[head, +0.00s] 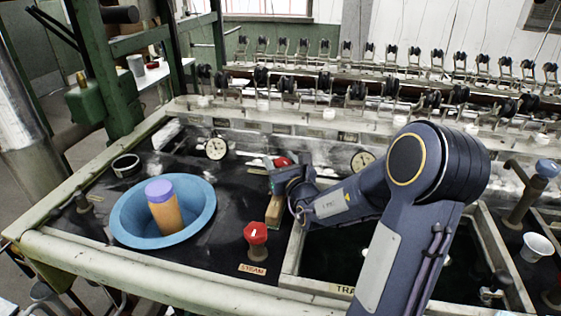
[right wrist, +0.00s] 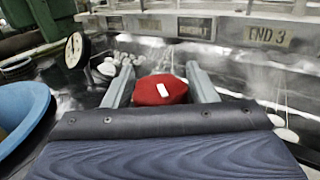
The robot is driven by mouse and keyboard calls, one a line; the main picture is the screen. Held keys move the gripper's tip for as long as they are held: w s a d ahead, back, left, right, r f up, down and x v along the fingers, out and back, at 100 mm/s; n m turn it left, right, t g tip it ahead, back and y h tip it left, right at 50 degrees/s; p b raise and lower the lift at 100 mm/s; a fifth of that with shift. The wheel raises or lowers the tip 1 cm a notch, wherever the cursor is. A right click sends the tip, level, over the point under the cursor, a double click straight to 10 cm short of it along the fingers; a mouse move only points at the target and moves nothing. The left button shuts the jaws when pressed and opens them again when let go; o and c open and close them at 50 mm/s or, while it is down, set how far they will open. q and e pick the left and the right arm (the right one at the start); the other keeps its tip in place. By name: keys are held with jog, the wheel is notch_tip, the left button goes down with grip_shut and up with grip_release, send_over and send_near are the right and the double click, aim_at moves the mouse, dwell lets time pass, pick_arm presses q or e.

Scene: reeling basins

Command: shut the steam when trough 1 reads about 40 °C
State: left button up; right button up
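My right gripper (head: 283,172) reaches over the basin from the right. In the right wrist view its two fingers (right wrist: 160,82) stand on either side of a red knob (right wrist: 160,91) with a white mark; slim gaps seem to show, and contact is unclear. This knob (head: 282,161) is mostly hidden by the gripper in the head view. Another red knob (head: 256,233) stands nearer, behind a STEAM label (head: 252,269). A round white dial (head: 216,148) is on the back wall; it also shows in the right wrist view (right wrist: 74,50), its figures too small to read. My left gripper is out of view.
A blue bowl (head: 125,222) holds an orange cylinder with a purple top (head: 165,208), left of the gripper. A second dial (head: 362,161) sits behind my right arm. Rows of reeling hooks line the back. A white cup (head: 537,246) stands far right.

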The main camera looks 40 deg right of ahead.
jog(key=shift+o, duration=0.8)
jog(key=shift+v, duration=3.9)
dwell(3.3)
